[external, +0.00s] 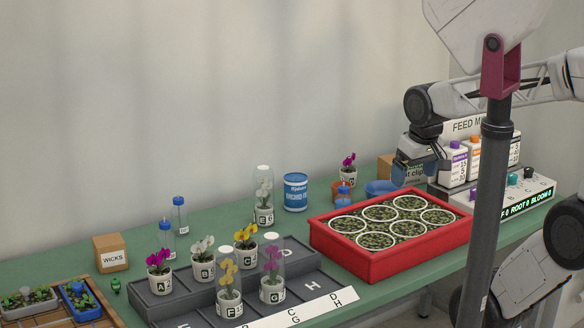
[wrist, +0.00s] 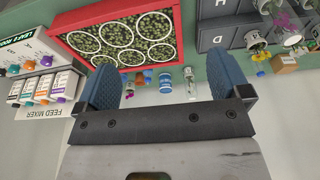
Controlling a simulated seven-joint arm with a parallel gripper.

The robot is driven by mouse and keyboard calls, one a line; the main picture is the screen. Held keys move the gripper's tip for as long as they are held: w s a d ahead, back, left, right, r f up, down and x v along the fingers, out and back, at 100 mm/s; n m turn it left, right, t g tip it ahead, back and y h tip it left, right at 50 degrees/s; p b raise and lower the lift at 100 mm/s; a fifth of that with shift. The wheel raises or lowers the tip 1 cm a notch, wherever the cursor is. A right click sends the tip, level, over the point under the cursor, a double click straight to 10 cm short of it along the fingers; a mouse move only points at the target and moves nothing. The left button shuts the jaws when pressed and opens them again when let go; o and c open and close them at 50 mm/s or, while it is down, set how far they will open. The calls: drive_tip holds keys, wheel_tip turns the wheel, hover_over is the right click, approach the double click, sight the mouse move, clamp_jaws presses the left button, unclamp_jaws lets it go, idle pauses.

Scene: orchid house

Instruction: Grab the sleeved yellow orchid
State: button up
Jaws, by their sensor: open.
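The sleeved yellow orchid (external: 228,282) stands upright in a white pot marked F, inside a clear sleeve, in the front row of the grey tray (external: 316,284) in the external view. I cannot pick it out surely in the wrist view. My gripper (external: 415,168) is far to its right and higher, beyond the red crate near the feed bottles. In the wrist view my gripper (wrist: 165,82) has its two blue fingers wide apart with nothing held between them.
An unsleeved yellow orchid (external: 246,240) stands just behind. A sleeved magenta orchid (external: 272,275) marked G stands to its right. White orchid B (external: 202,258) and magenta orchid A (external: 159,272) are left. The red crate (external: 378,268) lies between tray and gripper.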

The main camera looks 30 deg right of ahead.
drive_tip(key=shift+r, duration=0.1)
wheel_tip(320, 180, up, 5)
drive_tip(key=n+t+y, duration=0.6)
drive_tip(key=t+y, duration=0.2)
drive_tip(key=t, duration=0.5)
hover_over(238, 269)
drive_tip(key=v, duration=0.5)
drive_tip(key=f, duration=2.4)
drive_tip(key=shift+w+a+f, duration=0.1)
drive_tip(key=shift+w, duration=0.15)
drive_tip(key=shift+x, duration=1.35)
